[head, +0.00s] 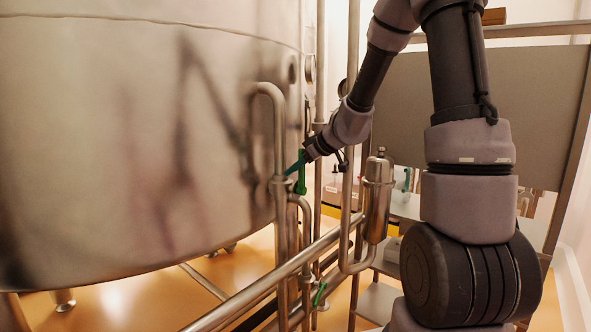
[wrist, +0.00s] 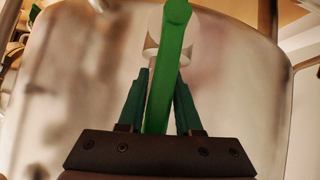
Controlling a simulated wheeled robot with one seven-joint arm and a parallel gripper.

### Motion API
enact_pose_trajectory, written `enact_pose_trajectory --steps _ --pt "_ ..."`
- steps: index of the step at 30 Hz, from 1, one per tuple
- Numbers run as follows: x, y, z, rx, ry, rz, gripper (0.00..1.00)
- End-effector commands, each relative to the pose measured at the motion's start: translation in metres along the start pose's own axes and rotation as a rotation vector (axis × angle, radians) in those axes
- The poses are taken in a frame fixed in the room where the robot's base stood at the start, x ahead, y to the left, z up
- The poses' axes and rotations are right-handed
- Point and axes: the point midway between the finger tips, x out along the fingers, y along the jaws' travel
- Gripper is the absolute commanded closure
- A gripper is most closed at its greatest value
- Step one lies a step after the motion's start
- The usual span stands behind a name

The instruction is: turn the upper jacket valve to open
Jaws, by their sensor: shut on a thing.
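The upper jacket valve's green handle (head: 301,180) is on the vertical pipe beside the big steel vessel. In the head view it stands roughly upright. In the wrist view the handle (wrist: 170,60) runs from the top of the picture down between my fingers, with a pale metal fitting behind its upper part. My gripper (head: 292,169) reaches it from the upper right. Its two teal fingers show in the wrist view (wrist: 161,78), one on each side of the handle, shut on it. The exact finger contact is partly hidden by the handle.
The steel vessel (head: 130,130) fills the left side. A second green handle (head: 319,294) sits lower on the pipework. Upright pipes and a steel canister (head: 377,200) stand close on the right, below my forearm. A sloping pipe (head: 270,278) crosses the foreground.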

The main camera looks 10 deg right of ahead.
Motion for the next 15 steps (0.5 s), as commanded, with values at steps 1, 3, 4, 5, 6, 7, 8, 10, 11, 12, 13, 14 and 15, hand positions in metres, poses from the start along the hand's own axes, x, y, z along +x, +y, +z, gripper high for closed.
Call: enact_pose_trajectory --steps 1,3,4,5,6,7,8,10,11,12,13,14,15 --pt "0.0027 -0.0129 -0.0001 -0.009 -0.001 -0.023 1.00" --pt "0.0029 -0.0137 -0.0005 -0.010 0.000 -0.025 1.00" --pt "0.0030 -0.0139 -0.0006 -0.010 0.000 -0.025 1.00" --pt "0.0030 -0.0140 -0.0007 -0.010 0.000 -0.026 1.00" --pt "0.0030 -0.0143 -0.0008 -0.011 0.000 -0.026 1.00" --pt "0.0031 -0.0144 -0.0009 -0.011 0.000 -0.027 1.00" --pt "0.0031 -0.0145 -0.0010 -0.011 0.001 -0.027 1.00" --pt "0.0032 -0.0147 -0.0010 -0.011 0.001 -0.028 1.00" --pt "0.0032 -0.0147 -0.0010 -0.011 0.001 -0.028 1.00" --pt "0.0032 -0.0148 -0.0010 -0.011 0.001 -0.028 0.57" --pt "0.0031 -0.0147 -0.0009 -0.011 0.000 -0.028 0.46" --pt "0.0030 -0.0145 -0.0008 -0.011 0.000 -0.027 0.43" --pt "0.0029 -0.0138 -0.0009 -0.010 0.001 -0.026 0.43"
